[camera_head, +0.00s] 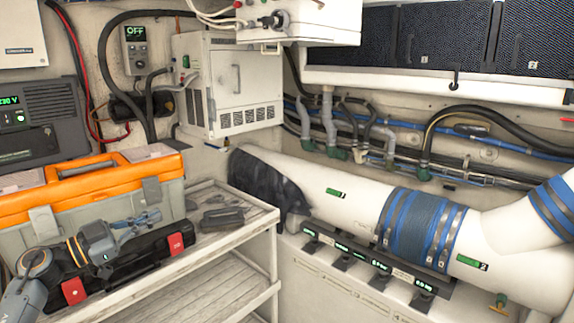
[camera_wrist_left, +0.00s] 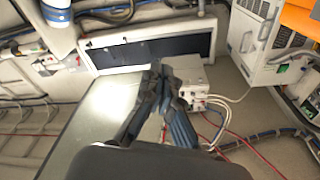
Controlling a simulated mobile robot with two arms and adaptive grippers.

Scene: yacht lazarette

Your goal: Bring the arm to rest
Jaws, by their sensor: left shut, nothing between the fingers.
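My left arm (camera_head: 95,245) comes in from the lower left in the head view. Its gripper (camera_head: 152,218) is shut and empty, held in front of the orange and grey toolbox and over a black case with red latches. In the left wrist view the two dark fingers of the gripper (camera_wrist_left: 161,72) lie close together with nothing between them. My right arm and gripper are not in view.
The orange toolbox (camera_head: 90,185) and black case (camera_head: 135,262) sit on a shelf unit (camera_head: 235,240) at left. A dark object (camera_head: 222,218) lies beside them. A large white duct (camera_head: 340,197) runs along the right. A white cabinet (camera_head: 227,85) hangs behind.

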